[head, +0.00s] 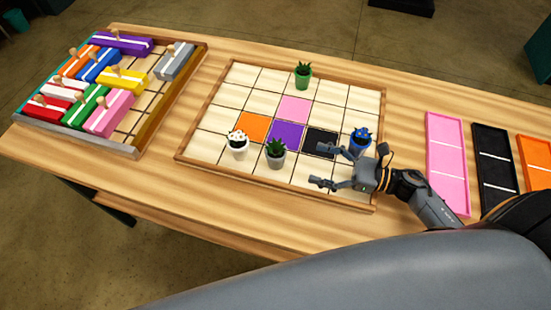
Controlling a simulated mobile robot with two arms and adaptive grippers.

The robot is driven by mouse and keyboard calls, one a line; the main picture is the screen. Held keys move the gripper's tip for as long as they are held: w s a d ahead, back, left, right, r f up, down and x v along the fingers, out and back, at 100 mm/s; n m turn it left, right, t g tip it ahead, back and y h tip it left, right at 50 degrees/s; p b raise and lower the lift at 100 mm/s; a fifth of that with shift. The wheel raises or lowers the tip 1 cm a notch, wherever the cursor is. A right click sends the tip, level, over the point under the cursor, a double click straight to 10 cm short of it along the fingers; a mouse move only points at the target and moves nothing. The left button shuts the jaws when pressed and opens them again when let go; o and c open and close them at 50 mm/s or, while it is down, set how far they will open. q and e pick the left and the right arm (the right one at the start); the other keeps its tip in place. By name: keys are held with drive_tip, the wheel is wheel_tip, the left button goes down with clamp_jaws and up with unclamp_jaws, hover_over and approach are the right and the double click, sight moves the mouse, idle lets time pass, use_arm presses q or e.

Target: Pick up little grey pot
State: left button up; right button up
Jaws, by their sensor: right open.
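The little grey pot (275,159) holds a dark green spiky plant and stands upright on the gridded board (213,107), near its front edge, just in front of the purple square. My right gripper (318,166) comes in from the right over the board. Its two fingers are apart and point left toward the grey pot, with a gap between them and the pot. Nothing is between the fingers. My left gripper is not in view.
A white pot (237,148) stands left of the grey pot, a blue pot (359,146) right behind my gripper, and a green pot (302,78) at the back. A tray of coloured blocks (155,124) is left; pink (447,160) and black (493,170) trays are right.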

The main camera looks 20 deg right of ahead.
sight(276, 152)
drive_tip(key=p+x, duration=0.2)
drive_tip(key=x, duration=0.3)
drive_tip(key=shift+a+r, duration=0.1)
drive_tip(key=shift+r, duration=0.1)
drive_tip(key=p+x, duration=0.2)
drive_tip(key=x, duration=0.4)
drive_tip(key=shift+w+a+f, duration=0.1)
drive_tip(key=shift+w+a, duration=0.05)
drive_tip(key=shift+a, duration=0.05)
drive_tip(key=shift+d, duration=0.1)
drive_tip(key=shift+c, duration=0.7)
drive_tip(key=c, duration=1.5)
